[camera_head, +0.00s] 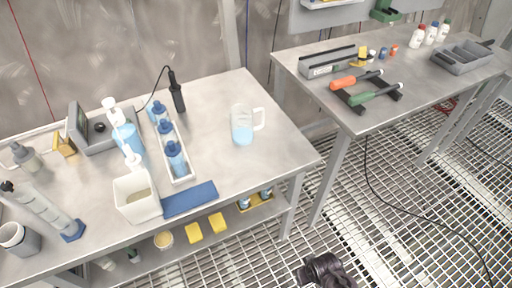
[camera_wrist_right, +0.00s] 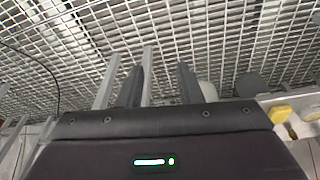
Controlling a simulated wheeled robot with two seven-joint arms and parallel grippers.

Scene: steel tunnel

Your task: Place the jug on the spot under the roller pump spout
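The clear jug (camera_head: 242,127), with a handle on its right and light blue liquid low inside, stands upright on the steel bench, right of the bottle tray. A grey device with a tilted display and a black knob (camera_head: 99,127) stands at the back left of this bench; it may be the roller pump. I cannot make out its spout or the spot clearly. My right gripper (camera_head: 324,268) is low over the floor grating at the bottom, well apart from the jug. In the right wrist view its fingers (camera_wrist_right: 159,68) are apart with nothing between them. My left gripper is out of view.
A white tray (camera_head: 183,181) of blue-capped bottles, a white bin (camera_head: 135,214) and a blue cloth-like pad (camera_head: 190,199) lie left of the jug. A black probe (camera_head: 177,92) stands behind. The bench's right end is clear. A second bench (camera_head: 410,80) holds tools.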

